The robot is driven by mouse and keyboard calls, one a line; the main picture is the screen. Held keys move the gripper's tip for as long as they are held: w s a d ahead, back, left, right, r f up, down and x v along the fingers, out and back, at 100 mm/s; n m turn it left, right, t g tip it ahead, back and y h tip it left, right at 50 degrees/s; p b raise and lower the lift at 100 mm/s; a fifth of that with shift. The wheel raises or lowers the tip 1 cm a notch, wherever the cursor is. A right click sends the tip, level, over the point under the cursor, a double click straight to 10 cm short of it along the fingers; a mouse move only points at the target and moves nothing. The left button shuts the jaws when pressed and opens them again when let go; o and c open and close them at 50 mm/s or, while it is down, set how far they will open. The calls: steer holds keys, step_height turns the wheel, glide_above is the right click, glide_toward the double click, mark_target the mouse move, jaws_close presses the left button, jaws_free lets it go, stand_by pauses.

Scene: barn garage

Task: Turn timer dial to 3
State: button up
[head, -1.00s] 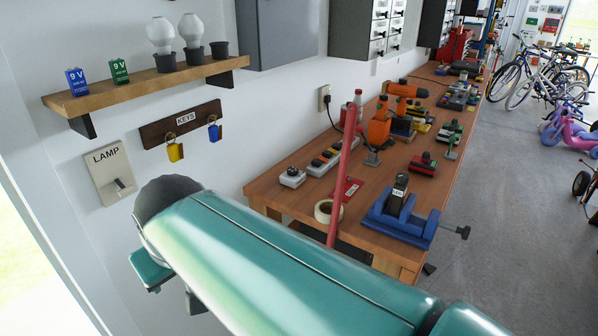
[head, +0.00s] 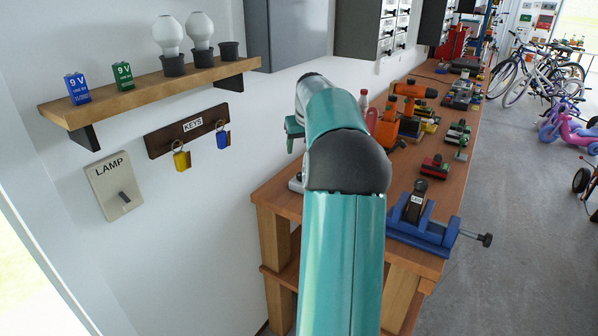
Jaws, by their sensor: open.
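A small white box (head: 296,184) shows only in part at the workbench's left edge, beside my arm. I cannot read any dial or number on it in this view, and my arm covers the bench behind it. My teal arm rises through the middle of the picture, with its dark elbow over the near end of the bench and its far part reaching over the bench.
The wooden workbench (head: 271,189) runs away to the right with a blue vise (head: 419,232), a red-and-black tool (head: 434,166) and an orange drill (head: 413,90). A shelf (head: 142,95), key rack (head: 163,143) and lamp switch (head: 117,187) are on the left wall.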

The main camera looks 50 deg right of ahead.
steer(key=x, duration=0.5)
steer(key=d+x, duration=0.1)
steer(key=x, duration=0.3)
steer(key=s+x, duration=0.1)
steer(key=x, duration=0.4)
steer(key=shift+w+d+f, duration=0.1)
steer(key=shift+d+f, duration=0.25)
steer(key=shift+d, duration=0.05)
steer(key=shift+c, duration=0.5)
steer(key=c, duration=0.9)
steer(key=shift+m, duration=0.3)
